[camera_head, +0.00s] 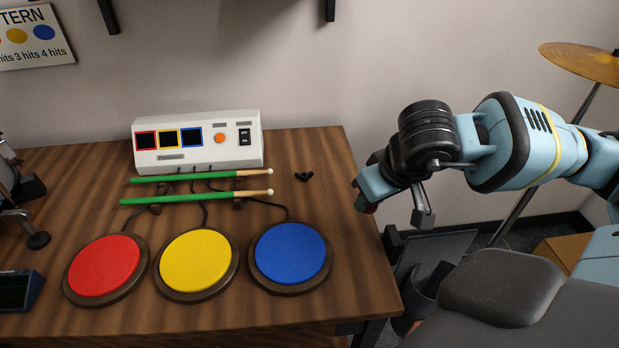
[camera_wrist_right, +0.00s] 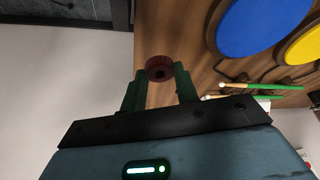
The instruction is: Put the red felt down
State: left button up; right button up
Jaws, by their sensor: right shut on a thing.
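The red felt (camera_wrist_right: 158,62) is a small thick ring with a dark hole, seen in the right wrist view. My right gripper (camera_wrist_right: 160,74) is shut on it, with a green finger on each side. In the head view my right gripper (camera_head: 363,204) is just beyond the right edge of the wooden table (camera_head: 346,270) or over that edge; I cannot tell which. The felt is mostly hidden there by the gripper.
Red (camera_head: 104,265), yellow (camera_head: 199,260) and blue (camera_head: 290,252) pads lie on the table. Behind them are two green drumsticks (camera_head: 190,199), a white control box (camera_head: 198,145) and a black wing nut (camera_head: 303,176). A cymbal (camera_head: 585,62) stands at right. Table between wing nut and right edge is clear.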

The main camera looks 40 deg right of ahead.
jog(key=shift+s+d+f+b, duration=0.1)
jog(key=shift+d+f+b, duration=0.7)
jog(key=shift+f+b, duration=0.2)
pick_arm(q)
jog(key=f, duration=0.1)
jog(key=w+f, duration=0.1)
jog(key=f, duration=0.1)
jog(key=shift+w+a+b, duration=0.1)
jog(key=shift+b, duration=0.3)
pick_arm(e)
jog(key=shift+d, duration=0.25)
jog(key=shift+r, duration=0.1)
jog(key=shift+w, duration=0.5)
send_near(317, 186)
jog(key=shift+w+d+f, duration=0.2)
jog(key=shift+w+f, duration=0.55)
jog(key=shift+f, duration=0.2)
jog(key=shift+w+b, duration=0.3)
jog(key=shift+w, duration=0.25)
jog(key=shift+f+b, duration=0.45)
jog(key=shift+f, duration=1.4)
pick_arm(q)
jog(key=shift+s+a+f, duration=0.1)
jog(key=shift+s+f, duration=0.1)
jog(key=shift+f, duration=0.6)
jog(key=shift+s, duration=0.15)
